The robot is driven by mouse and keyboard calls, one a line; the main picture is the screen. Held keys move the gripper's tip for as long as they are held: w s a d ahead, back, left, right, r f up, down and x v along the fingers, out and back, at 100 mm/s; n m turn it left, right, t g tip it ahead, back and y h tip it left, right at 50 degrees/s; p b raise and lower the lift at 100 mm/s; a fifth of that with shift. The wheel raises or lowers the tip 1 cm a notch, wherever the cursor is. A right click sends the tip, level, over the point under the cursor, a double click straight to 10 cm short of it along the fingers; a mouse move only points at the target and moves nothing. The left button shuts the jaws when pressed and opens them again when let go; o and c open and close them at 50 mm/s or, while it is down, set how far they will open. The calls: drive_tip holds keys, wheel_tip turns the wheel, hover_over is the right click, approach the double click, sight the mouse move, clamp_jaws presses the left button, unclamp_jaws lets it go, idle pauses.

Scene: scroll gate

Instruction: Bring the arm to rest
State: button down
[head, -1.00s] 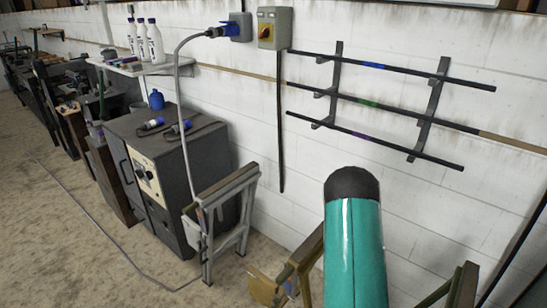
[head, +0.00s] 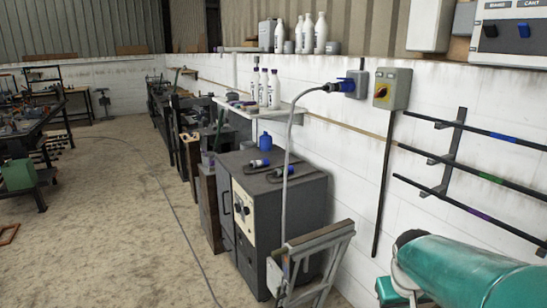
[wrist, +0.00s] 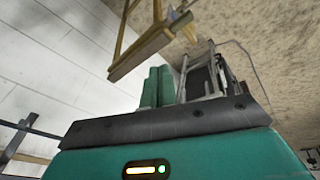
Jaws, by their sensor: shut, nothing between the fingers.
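My teal arm (head: 465,272) shows at the lower right of the head view, tilted, with a dark joint cap at its left end. My gripper (wrist: 158,87) shows in the wrist view as two teal fingers side by side beyond the dark edge of the wrist housing. The fingers are shut with nothing between them. The gripper cannot be made out in the head view. The wrist view faces the white wall, a wooden frame (wrist: 150,45), a grey metal stand (wrist: 205,75) and the floor.
A dark cabinet (head: 285,215) stands by the wall behind a grey metal stand (head: 330,240). A cable runs up to a blue plug (head: 345,85) beside a switch box (head: 392,90). A rod rack (head: 450,150) is on the wall near my arm. Open floor (head: 110,220) lies left.

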drive_tip(key=s+a+r+t+y, duration=0.2)
drive_tip(key=s+a+r, duration=0.5)
drive_tip(key=s+a, duration=0.5)
drive_tip(key=shift+s+a+t, duration=0.15)
drive_tip(key=shift+a+t, duration=0.25)
drive_tip(key=shift+a, duration=0.15)
